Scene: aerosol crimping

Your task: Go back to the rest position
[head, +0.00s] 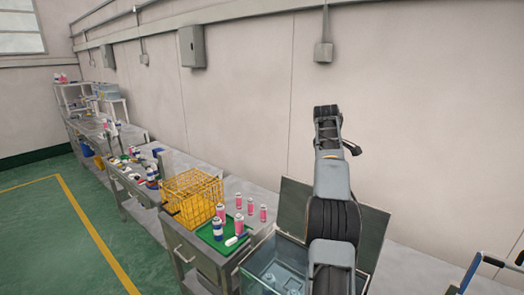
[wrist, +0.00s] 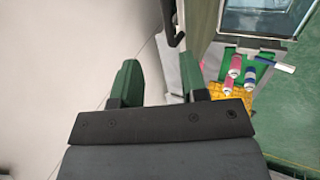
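My gripper (wrist: 160,78) shows in the wrist view with two green fingers spread apart and nothing between them. It is away from the bench, with plain pale wall or floor behind the gap. In the head view my arm stands upright in front of the wall, and the fingers cannot be made out. No object is seen in my grip.
A glass-walled box (head: 272,266) with a raised dark lid (head: 294,206) stands close beside my arm. To its left, pink cans (head: 239,224) stand by a green tray (head: 207,236) and a yellow wire crate (head: 190,196). Benches run along the wall; green floor is clear at left.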

